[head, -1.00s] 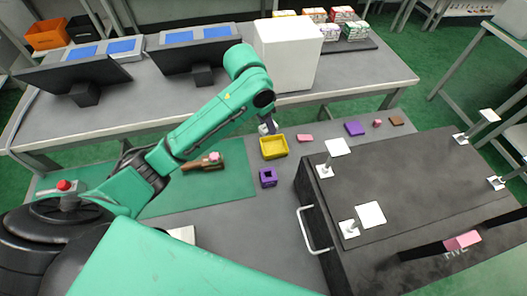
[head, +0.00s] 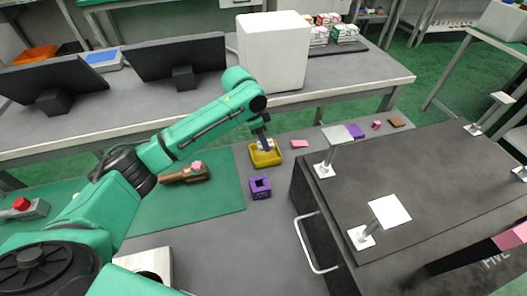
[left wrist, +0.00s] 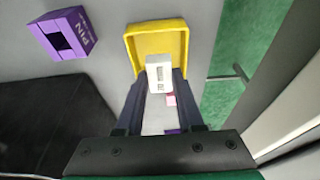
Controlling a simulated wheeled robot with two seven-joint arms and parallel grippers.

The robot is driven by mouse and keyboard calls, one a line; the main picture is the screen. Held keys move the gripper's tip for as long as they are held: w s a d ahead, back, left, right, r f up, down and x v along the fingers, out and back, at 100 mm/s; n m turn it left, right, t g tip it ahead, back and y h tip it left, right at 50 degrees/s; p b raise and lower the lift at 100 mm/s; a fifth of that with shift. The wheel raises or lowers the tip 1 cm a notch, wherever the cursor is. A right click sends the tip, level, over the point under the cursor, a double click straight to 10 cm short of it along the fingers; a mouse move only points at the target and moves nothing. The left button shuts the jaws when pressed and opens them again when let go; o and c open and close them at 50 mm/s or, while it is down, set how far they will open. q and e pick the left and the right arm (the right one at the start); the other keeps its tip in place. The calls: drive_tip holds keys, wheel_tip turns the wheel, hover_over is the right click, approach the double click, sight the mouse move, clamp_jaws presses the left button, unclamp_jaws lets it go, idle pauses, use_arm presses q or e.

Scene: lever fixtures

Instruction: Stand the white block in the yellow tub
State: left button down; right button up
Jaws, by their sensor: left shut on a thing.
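The yellow tub (head: 268,162) stands on the grey table in the middle of the head view. My left gripper (head: 266,146) points down at it and is shut on the white block (head: 262,144). In the left wrist view the white block (left wrist: 159,72) is between the fingertips (left wrist: 155,84), in front of the yellow tub (left wrist: 157,28). The block overlaps the tub's opening in both views. I cannot tell whether its lower end touches the tub floor. My right gripper is in neither view now.
A purple block with a square hole (head: 260,187) stands just in front of the tub. A pink block (head: 299,143) lies to its right. A dark box (head: 350,200) with white lever fixtures fills the right. A brown tool (head: 185,175) lies left on the green mat (head: 190,215).

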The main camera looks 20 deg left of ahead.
sight(263, 149)
use_arm(q)
wheel_tip(263, 149, down, 4)
drive_tip(key=shift+f, duration=0.3)
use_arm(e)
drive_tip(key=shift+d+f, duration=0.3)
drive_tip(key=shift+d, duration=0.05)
use_arm(q)
drive_tip(key=c, duration=0.8)
unclamp_jaws()
drive_tip(key=p+v, duration=0.1)
drive_tip(key=v, duration=1.1)
drive_tip(key=shift+r, duration=0.1)
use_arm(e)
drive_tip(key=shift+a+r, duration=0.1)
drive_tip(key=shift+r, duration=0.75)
